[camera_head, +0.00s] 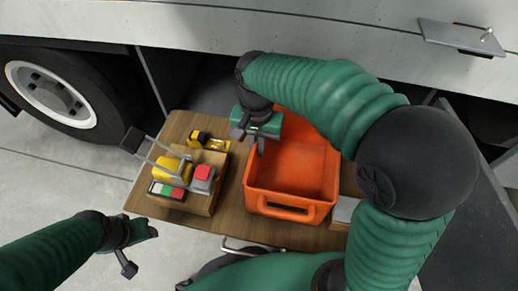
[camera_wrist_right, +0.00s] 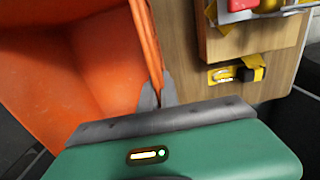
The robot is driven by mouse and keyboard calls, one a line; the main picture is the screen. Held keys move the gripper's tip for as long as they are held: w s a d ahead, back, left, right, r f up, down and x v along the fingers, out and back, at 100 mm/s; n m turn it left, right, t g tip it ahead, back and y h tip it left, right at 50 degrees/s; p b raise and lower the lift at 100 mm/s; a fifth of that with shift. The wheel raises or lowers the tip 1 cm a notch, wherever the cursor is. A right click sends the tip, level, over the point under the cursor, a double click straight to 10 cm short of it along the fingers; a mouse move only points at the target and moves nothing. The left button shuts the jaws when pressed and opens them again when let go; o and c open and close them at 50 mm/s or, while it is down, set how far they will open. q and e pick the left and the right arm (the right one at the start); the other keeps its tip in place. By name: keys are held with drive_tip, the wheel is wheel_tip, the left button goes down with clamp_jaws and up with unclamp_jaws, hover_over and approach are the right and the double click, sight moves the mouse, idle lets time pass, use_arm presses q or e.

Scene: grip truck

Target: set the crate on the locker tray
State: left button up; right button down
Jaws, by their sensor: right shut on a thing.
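The orange crate (camera_head: 292,170) is open-topped and empty. It appears over the right part of the wooden locker tray (camera_head: 231,203), roughly level; I cannot tell whether its base rests on the wood. My right gripper (camera_head: 260,146) is shut on the crate's left wall near the back. In the right wrist view the gripper's grey fingertips (camera_wrist_right: 156,96) pinch the edge of the orange crate (camera_wrist_right: 60,75), with the wooden tray (camera_wrist_right: 180,60) beside it. My left gripper (camera_head: 138,250) is at the lower left, away from the crate; its finger gap is unclear.
A wooden box (camera_head: 202,202) with yellow, red and grey items stands on the tray's left. A yellow tool (camera_head: 208,141) lies behind it. A grey block (camera_head: 346,211) is right of the crate. The truck's wheel (camera_head: 60,95) is at the left, its side panel above.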

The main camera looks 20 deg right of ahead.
drive_tip(key=shift+s+a+f, duration=0.1)
drive_tip(key=shift+f, duration=0.05)
drive_tip(key=c, duration=1.7)
unclamp_jaws()
use_arm(q)
drive_tip(key=shift+f, duration=0.2)
use_arm(e)
drive_tip(key=shift+o, duration=0.5)
use_arm(q)
drive_tip(key=w+p+v, duration=0.1)
drive_tip(key=p+v, duration=0.6)
drive_tip(key=shift+w, duration=0.35)
use_arm(e)
wheel_tip(320, 180, up, 12)
drive_tip(key=shift+r, duration=0.1)
use_arm(q)
drive_tip(key=shift+r, duration=0.15)
